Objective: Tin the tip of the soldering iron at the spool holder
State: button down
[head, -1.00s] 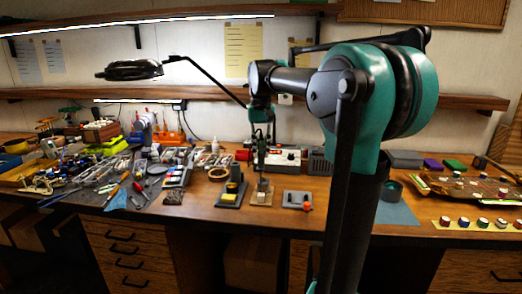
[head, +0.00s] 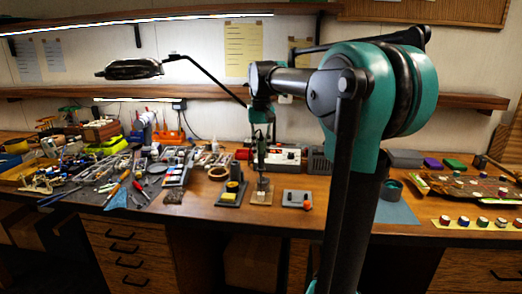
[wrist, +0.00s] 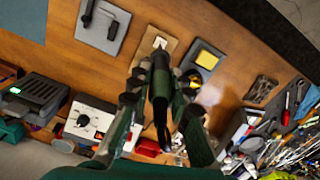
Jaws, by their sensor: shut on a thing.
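My gripper (wrist: 157,84) is shut on the soldering iron (wrist: 160,100), whose dark handle lies between the fingers in the wrist view. The iron points down at the wooden base of the spool holder (wrist: 173,45). Its tip is close to a small pale metal part on that base; I cannot tell whether they touch. In the head view my gripper (head: 260,150) is above the spool holder (head: 262,197), at the middle of the bench. The solder itself is too small to make out.
A stand with a yellow sponge (wrist: 210,57) is beside the spool holder. A grey plate (wrist: 103,28) lies on its other side. A white station with a dial (wrist: 97,120) is behind. Tools crowd the bench's left side in the head view.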

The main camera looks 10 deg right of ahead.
aim_at(261, 134)
jog(key=shift+f, duration=0.35)
dwell(3.5)
dwell(0.7)
jog(key=shift+r, duration=3.05)
